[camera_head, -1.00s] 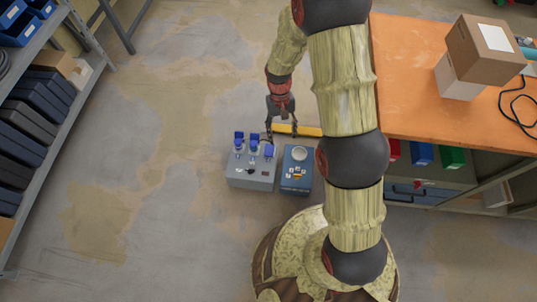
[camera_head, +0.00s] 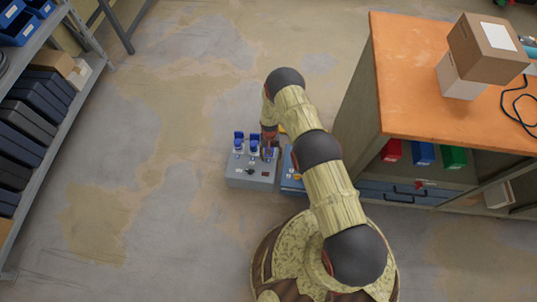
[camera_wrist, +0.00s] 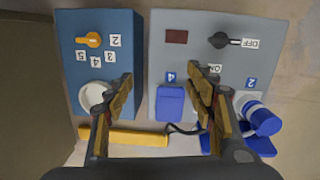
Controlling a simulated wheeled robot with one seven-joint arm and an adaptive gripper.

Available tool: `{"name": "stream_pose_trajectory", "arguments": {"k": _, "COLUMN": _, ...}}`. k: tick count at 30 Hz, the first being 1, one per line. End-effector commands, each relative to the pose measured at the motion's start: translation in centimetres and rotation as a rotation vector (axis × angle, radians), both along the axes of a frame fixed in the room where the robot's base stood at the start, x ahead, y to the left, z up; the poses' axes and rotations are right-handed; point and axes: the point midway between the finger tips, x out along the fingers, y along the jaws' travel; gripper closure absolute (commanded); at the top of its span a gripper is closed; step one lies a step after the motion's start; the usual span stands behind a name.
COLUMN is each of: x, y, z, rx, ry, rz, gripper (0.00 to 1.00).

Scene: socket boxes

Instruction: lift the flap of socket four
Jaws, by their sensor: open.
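A grey socket box (camera_head: 240,180) stands on the floor; it also shows in the wrist view (camera_wrist: 190,50). The flap of socket four (camera_wrist: 170,105) is a blue square beside a label "4", and looks closed. My gripper (camera_wrist: 162,78) is open, with one finger on each side of this flap in the wrist picture. I cannot tell whether either finger touches it. In the head view my gripper (camera_head: 269,151) is over the right end of the grey box. The socket beside label "2" (camera_wrist: 258,115) has a blue ring. The right finger hides the socket between them.
A blue box (camera_wrist: 125,50) with an orange knob (camera_wrist: 89,40) and a white round part (camera_wrist: 95,97) stands close to the left in the wrist view. A yellow bar (camera_wrist: 130,138) lies behind it. An orange-topped bench (camera_head: 420,80) is at right. Floor at left is clear.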

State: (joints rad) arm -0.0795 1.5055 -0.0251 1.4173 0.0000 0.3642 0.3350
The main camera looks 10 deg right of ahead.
Motion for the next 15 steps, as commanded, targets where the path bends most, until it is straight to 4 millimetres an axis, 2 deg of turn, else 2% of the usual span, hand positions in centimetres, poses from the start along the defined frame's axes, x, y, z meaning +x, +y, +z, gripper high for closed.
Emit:
{"name": "stream_pose_trajectory", "arguments": {"k": 1, "x": 2.1, "y": 0.2, "z": 0.5, "rx": 0.002, "ry": -0.045, "rz": -0.017, "gripper": 0.45}}
{"name": "stream_pose_trajectory", "arguments": {"k": 3, "x": 4.0, "y": 0.3, "z": 0.6, "rx": 0.004, "ry": -0.093, "rz": -0.046, "gripper": 0.45}}
{"name": "stream_pose_trajectory", "arguments": {"k": 8, "x": 4.6, "y": 0.4, "z": 0.0, "rx": 0.004, "ry": -0.123, "rz": -0.093, "gripper": 0.45}}
{"name": "stream_pose_trajectory", "arguments": {"k": 15, "x": 4.5, "y": 0.3, "z": -3.5, "rx": 0.004, "ry": -0.121, "rz": -0.094, "gripper": 0.45}}
